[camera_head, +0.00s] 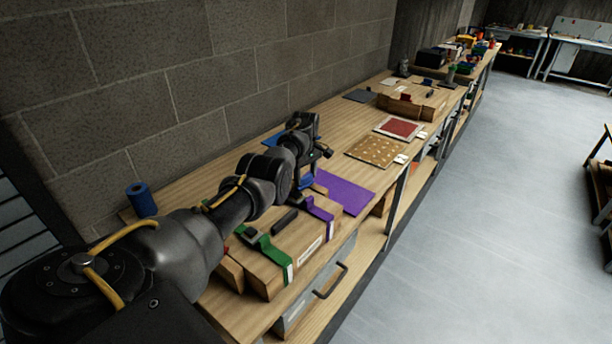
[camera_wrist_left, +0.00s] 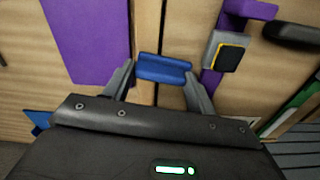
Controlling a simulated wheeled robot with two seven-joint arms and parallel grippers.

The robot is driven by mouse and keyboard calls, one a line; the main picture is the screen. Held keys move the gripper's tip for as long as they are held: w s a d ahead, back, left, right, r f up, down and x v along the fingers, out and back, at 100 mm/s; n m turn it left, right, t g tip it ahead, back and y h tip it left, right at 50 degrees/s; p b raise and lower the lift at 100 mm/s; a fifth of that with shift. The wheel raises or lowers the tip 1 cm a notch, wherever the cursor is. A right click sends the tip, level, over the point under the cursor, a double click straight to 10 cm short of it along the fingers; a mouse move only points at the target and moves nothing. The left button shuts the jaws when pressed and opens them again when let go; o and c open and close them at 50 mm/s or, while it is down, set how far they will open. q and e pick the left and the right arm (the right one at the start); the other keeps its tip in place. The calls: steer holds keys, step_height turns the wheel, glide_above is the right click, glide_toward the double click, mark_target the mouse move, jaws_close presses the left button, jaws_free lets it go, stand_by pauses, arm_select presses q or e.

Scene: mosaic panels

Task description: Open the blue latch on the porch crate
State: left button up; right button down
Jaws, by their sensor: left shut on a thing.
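The porch crate (camera_head: 304,247) is a light wooden box on the bench, with a green strap (camera_head: 275,252), a purple strap (camera_head: 319,210) and a black handle (camera_head: 285,220) on top. The blue latch (camera_wrist_left: 163,68) shows in the left wrist view at the crate's edge; in the head view a bit of blue (camera_head: 306,181) shows below my gripper. My left gripper (camera_head: 313,172) reaches down over the crate's far end. Its fingers (camera_wrist_left: 160,77) are shut on the blue latch, one at each side. The latch's far underside is hidden. My right gripper is not in view.
A purple mat (camera_head: 345,193) lies just beyond the crate. A patterned tan panel (camera_head: 376,151), a red panel (camera_head: 398,127) and a wooden box (camera_head: 405,107) lie farther along the bench. A blue roll (camera_head: 141,199) stands near the block wall.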

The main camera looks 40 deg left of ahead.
arm_select(q)
steer(key=m, duration=0.1)
steer(key=m+b, duration=0.1)
steer(key=m, duration=0.1)
steer(key=shift+w+a+m, duration=0.1)
steer(key=shift+a+m, duration=0.2)
steer(key=m, duration=0.1)
steer(key=m+b, duration=0.2)
steer(key=shift+w+a+f+m, duration=0.15)
steer(key=shift+w+a+m, duration=0.05)
steer(key=shift+a+m, duration=0.1)
steer(key=m+b, duration=0.2)
steer(key=b, duration=0.1)
steer(key=m+b, duration=0.1)
steer(key=b, duration=0.1)
steer(key=shift+w+a+m, duration=0.15)
steer(key=shift+w+m, duration=0.1)
steer(key=shift+m, duration=0.15)
steer(key=shift+w+m+b, duration=0.1)
steer(key=shift+m+b, duration=0.8)
steer(key=shift+b, duration=0.3)
steer(key=shift+r, duration=0.2)
steer(key=o, duration=1)
